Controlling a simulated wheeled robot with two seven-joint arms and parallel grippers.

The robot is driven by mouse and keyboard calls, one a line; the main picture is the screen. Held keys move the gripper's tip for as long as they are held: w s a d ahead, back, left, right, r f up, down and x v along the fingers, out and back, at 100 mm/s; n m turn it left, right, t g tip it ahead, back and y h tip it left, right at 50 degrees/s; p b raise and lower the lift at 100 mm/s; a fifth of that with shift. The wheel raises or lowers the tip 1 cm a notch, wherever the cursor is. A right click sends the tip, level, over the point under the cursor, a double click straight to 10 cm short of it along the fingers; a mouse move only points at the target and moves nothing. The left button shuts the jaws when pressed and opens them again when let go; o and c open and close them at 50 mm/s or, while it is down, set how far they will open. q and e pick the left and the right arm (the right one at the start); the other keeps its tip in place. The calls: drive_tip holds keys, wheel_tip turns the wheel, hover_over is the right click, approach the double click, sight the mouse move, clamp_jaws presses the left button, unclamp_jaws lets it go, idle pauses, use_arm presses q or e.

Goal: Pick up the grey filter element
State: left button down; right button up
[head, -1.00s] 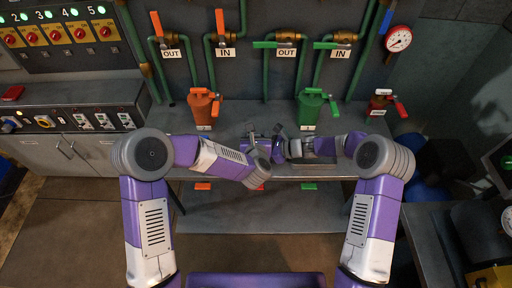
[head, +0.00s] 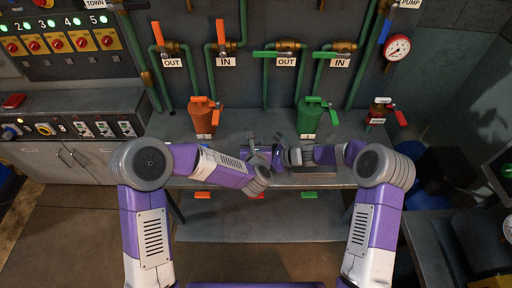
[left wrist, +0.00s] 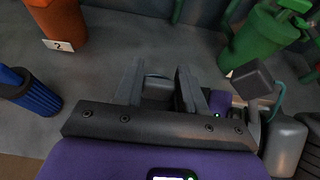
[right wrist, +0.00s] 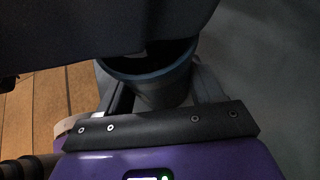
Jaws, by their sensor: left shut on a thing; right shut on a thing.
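The grey filter element shows as a grey cylinder (right wrist: 158,90) with a dark bluish rim between my right gripper's fingers (right wrist: 160,95) in the right wrist view. In the left wrist view a short grey piece (left wrist: 158,87) sits between my left gripper's fingers (left wrist: 160,85), apparently the same element. Both grippers look shut on it. In the head view my left gripper (head: 262,150) and my right gripper (head: 277,156) meet above the bench, close together. The element is mostly hidden there by grippers and arms.
An orange canister (head: 203,118) and a green canister (head: 311,118) stand at the back of the bench (head: 240,120). A blue ribbed cylinder (left wrist: 30,92) is on the bench's left in the left wrist view.

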use_arm(q)
wheel_tip(320, 180, up, 17)
drive_tip(key=shift+r, duration=0.2)
use_arm(e)
drive_tip(key=o, duration=0.9)
